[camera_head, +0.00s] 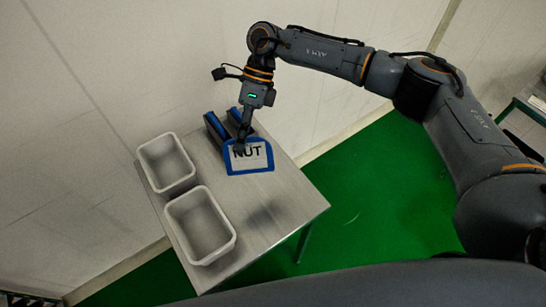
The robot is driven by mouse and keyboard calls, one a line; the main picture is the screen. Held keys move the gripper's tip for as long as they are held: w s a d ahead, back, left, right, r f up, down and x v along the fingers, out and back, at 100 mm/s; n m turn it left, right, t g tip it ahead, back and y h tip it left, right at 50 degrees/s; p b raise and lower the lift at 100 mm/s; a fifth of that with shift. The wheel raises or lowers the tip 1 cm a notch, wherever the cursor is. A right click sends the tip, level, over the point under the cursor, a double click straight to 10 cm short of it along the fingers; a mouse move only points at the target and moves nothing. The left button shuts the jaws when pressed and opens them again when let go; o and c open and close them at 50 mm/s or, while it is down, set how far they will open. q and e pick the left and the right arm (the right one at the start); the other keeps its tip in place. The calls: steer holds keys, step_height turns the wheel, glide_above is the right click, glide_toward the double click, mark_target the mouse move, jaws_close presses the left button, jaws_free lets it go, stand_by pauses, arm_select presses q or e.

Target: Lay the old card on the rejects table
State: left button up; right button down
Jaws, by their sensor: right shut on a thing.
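The card (259,161) is white with a blue frame and reads "NUT". My right gripper (243,145) is shut on its upper edge and holds it with its face toward the camera. The card shows over the back right part of a grey table (291,206). A dark patch like a shadow lies on the tabletop in front of it, but I cannot tell whether the card touches the table. No label marks this as the rejects table. My left gripper is not in view.
Two empty light grey bins, a rear one (166,163) and a front one (201,225), stand along the table's left side. Dark blue-edged pieces (216,128) stand behind the card. The front right of the tabletop is clear. Another table (522,113) shows at far right.

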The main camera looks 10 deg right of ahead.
steer(key=w+d+f+m+t+y+p, duration=0.1)
steer(key=w+d+f+m+t+p, duration=0.1)
steer(key=d+f+m+t, duration=0.5)
steer(key=w+d+f+m+t+y+p, duration=0.1)
steer(key=w+d+m+t+p, duration=0.2)
steer(key=m, duration=0.7)
steer(key=w+d+f+m+t+y, duration=0.15)
steer(key=d+f+m+t, duration=0.25)
steer(key=m+t, duration=0.4)
steer(key=shift+m+g, duration=0.4)
steer(key=shift+g, duration=0.1)
steer(key=f+b, duration=0.6)
steer(key=w+f+b, duration=0.1)
steer(key=f+b, duration=0.2)
steer(key=f, duration=0.1)
steer(key=shift+a+f+b, duration=0.1)
steer(key=shift+b, duration=0.2)
steer(key=c, duration=1.5)
jaws_free()
